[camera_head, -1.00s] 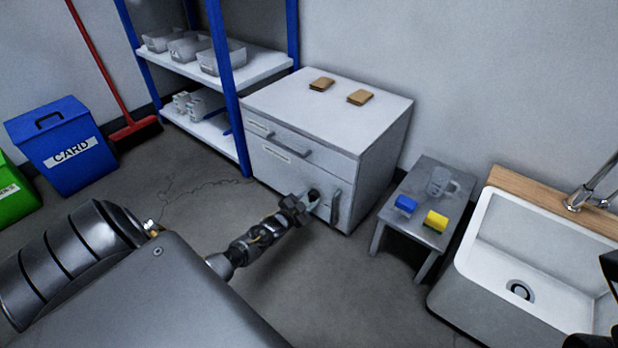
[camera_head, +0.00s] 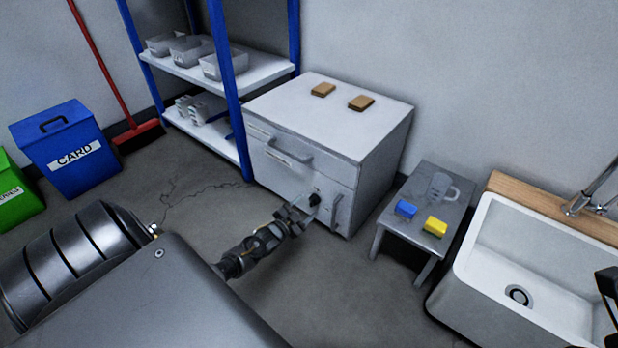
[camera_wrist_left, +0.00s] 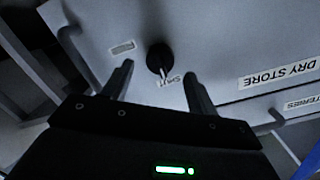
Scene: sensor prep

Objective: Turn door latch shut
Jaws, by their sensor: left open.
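The door latch is a black round knob with a short pale lever, seen in the left wrist view (camera_wrist_left: 158,58) and small in the head view (camera_head: 315,199). It is on the lower door of the white cabinet (camera_head: 375,165). In the wrist view the lever points down the picture, beside small, partly hidden lettering. My left gripper (camera_head: 309,209) is in front of the door. Its two fingers are apart (camera_wrist_left: 159,76), one on each side of the latch in the wrist view; I cannot tell whether either touches.
A door handle (camera_head: 335,211) is just right of the latch, a drawer handle (camera_head: 290,148) above. A low grey table (camera_head: 415,190) with sponges and a mug, then a sink (camera_head: 480,285), stand to the right. A blue-framed shelf (camera_head: 224,95) stands left.

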